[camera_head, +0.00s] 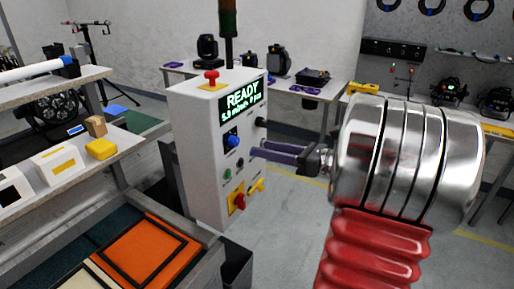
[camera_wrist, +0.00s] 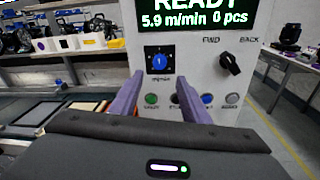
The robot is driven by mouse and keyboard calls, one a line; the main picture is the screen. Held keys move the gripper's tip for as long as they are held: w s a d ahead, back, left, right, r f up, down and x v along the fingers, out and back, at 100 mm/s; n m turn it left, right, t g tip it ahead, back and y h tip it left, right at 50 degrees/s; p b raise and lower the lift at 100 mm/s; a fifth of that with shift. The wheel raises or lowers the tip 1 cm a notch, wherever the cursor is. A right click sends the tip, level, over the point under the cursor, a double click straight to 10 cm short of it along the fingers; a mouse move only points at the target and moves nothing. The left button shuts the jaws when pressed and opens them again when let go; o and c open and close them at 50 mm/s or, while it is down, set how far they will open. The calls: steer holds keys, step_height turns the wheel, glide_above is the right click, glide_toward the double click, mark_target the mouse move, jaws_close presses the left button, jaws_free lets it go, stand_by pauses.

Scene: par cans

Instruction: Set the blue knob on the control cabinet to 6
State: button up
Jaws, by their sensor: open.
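The control cabinet (camera_head: 207,150) is a white box with a green display (camera_head: 240,100) reading READY, 5.9 m/min and 0 pcs. The blue knob (camera_head: 233,141) sits below the display; in the wrist view it (camera_wrist: 159,61) is on a dark square dial, whose scale marks are too small to read. My gripper (camera_head: 254,148) points at the cabinet front, with its purple fingers apart and nothing between them. In the wrist view the fingertips (camera_wrist: 160,82) appear just below the blue knob, one towards each side. Whether they touch the cabinet cannot be told.
A black FWD/BACK switch (camera_wrist: 229,64) is right of the blue knob. A green button (camera_wrist: 151,99) and other buttons lie below. A red emergency button (camera_head: 211,76) tops the cabinet; a red switch (camera_head: 239,201) is low on its front. A conveyor with an orange panel (camera_head: 142,250) stands left.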

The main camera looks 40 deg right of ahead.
steer(key=shift+v, duration=2.6)
steer(key=s+a+f+n+g+h, duration=0.1)
steer(key=s+a+f+n+g, duration=0.3)
steer(key=a+f+n+g, duration=0.3)
steer(key=s+a+f+n+g+h, duration=0.2)
steer(key=s+a+f+n+g, duration=0.15)
steer(key=a+f+n, duration=0.45)
steer(key=s+a+r+n+h, duration=0.1)
steer(key=a+r+n, duration=0.3)
steer(key=a+n, duration=0.4)
steer(key=s+a+r+n+h, duration=0.1)
steer(key=a+r+n+h, duration=0.2)
steer(key=a+n, duration=0.5)
steer(key=shift+s+r+n, duration=0.25)
steer(key=shift+r+n, duration=0.35)
steer(key=shift+n, duration=0.6)
steer(key=shift+a+t, duration=0.15)
steer(key=shift+t, duration=0.1)
steer(key=shift+c, duration=0.2)
